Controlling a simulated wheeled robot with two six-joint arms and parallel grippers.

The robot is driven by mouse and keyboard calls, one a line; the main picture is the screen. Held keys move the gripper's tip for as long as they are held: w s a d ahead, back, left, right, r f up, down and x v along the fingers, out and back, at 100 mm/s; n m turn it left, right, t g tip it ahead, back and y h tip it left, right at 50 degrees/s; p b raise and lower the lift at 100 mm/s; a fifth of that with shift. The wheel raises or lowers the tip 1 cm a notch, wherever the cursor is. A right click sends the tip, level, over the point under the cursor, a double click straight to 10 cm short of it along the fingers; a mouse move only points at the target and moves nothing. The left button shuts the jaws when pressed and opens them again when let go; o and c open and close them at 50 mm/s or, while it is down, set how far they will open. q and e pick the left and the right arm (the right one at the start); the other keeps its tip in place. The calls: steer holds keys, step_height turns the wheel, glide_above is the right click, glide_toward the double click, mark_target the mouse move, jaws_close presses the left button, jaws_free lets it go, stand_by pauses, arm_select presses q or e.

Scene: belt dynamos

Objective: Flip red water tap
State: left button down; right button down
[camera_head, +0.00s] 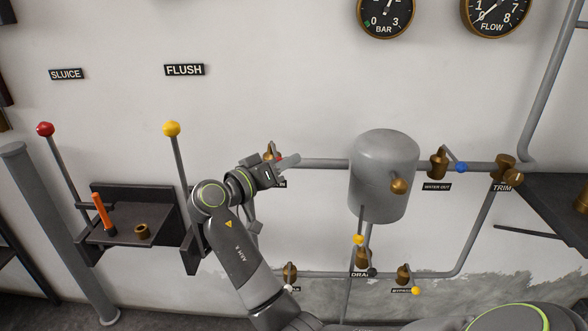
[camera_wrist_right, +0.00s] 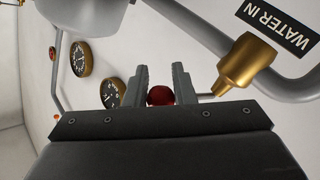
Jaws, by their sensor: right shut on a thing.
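The red water tap has a brass body, which shows in the head view (camera_head: 269,156) and large in the wrist view (camera_wrist_right: 247,68). Its red knob (camera_wrist_right: 160,95) sits between the two fingers of my right gripper (camera_wrist_right: 158,88) in the wrist view. In the head view my right gripper (camera_head: 284,161) is at the tap, on the left end of the horizontal pipe, and hides most of the handle. The gripper is shut on the red knob. My left gripper is not in view.
A grey tank (camera_head: 384,170) stands right of the gripper. Other taps have blue (camera_head: 461,168), yellow (camera_head: 358,239) and black (camera_head: 371,272) knobs. A yellow-knobbed lever (camera_head: 172,129) rises left of my arm. A shelf (camera_head: 115,233) is at the left.

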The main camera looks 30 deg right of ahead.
steer(key=shift+w+a+r+b, duration=0.15)
steer(key=shift+w+a+b, duration=0.05)
steer(key=shift+a, duration=0.25)
steer(key=shift+w+a+r+b, duration=0.1)
steer(key=shift+w+a+b, duration=0.1)
steer(key=shift+a, duration=0.25)
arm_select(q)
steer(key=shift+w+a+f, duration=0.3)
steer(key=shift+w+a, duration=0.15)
arm_select(e)
steer(key=shift+a, duration=0.2)
steer(key=c, duration=1.6)
jaws_free()
steer(key=shift+c, duration=0.2)
steer(key=o, duration=0.5)
steer(key=shift+s+a+r, duration=0.1)
steer(key=shift+s+a, duration=0.05)
steer(key=shift+a, duration=0.05)
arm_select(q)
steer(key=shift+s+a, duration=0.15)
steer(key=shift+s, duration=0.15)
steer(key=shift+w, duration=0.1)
arm_select(e)
steer(key=shift+d, duration=0.1)
